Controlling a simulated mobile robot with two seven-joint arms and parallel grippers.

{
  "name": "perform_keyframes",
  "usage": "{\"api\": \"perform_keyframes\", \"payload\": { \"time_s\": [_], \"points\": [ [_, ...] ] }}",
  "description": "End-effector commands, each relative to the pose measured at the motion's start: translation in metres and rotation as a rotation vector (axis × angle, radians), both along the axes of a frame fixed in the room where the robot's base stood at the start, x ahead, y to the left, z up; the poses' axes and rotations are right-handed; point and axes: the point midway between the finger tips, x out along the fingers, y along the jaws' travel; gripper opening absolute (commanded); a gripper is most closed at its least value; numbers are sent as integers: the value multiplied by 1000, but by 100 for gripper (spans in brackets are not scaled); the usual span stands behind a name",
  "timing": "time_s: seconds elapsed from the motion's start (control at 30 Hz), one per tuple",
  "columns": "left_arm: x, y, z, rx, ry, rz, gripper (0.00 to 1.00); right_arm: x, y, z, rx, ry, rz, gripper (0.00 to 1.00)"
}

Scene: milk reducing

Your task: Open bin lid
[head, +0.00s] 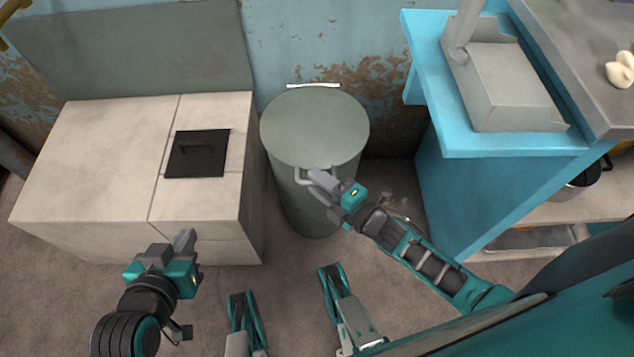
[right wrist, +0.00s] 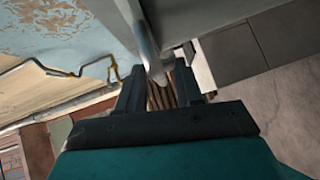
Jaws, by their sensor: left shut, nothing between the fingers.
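The bin (head: 310,195) is a grey-green cylinder standing against the wall, with its round flat lid (head: 315,125) lying closed on top. A pale handle (head: 301,174) sticks out at the lid's front edge. My right gripper (head: 315,180) is at this handle. In the right wrist view, the handle (right wrist: 150,55) reaches in between the fingers of my right gripper (right wrist: 161,92); a gap shows between them, so they look open around it. My left gripper (head: 186,238) is shut and empty, in front of the white cabinet and apart from the bin.
The white cabinet (head: 90,150) with a dark square panel (head: 197,153) stands close left of the bin. A blue counter (head: 460,190) with a grey box-shaped device (head: 510,90) stands to the right. A dark pot (head: 580,185) sits on a low shelf. The wall is right behind the bin.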

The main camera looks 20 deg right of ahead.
Motion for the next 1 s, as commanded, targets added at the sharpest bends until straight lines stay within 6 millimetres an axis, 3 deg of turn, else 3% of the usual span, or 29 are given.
{"api": "perform_keyframes", "payload": {
  "time_s": [0.4, 0.77, 1.0],
  "points": [
    [2, -3, 3, -10, -5, 1, 0, 8, 5, -1, 0, 1, 0, 36],
    [2, -2, 1, -7, -4, 3, 0, 7, 4, -1, 1, 0, 0, 1],
    [3, -1, 1, -6, -5, 5, 0, 7, 4, -1, 0, 1, 0, 0]
  ]
}}
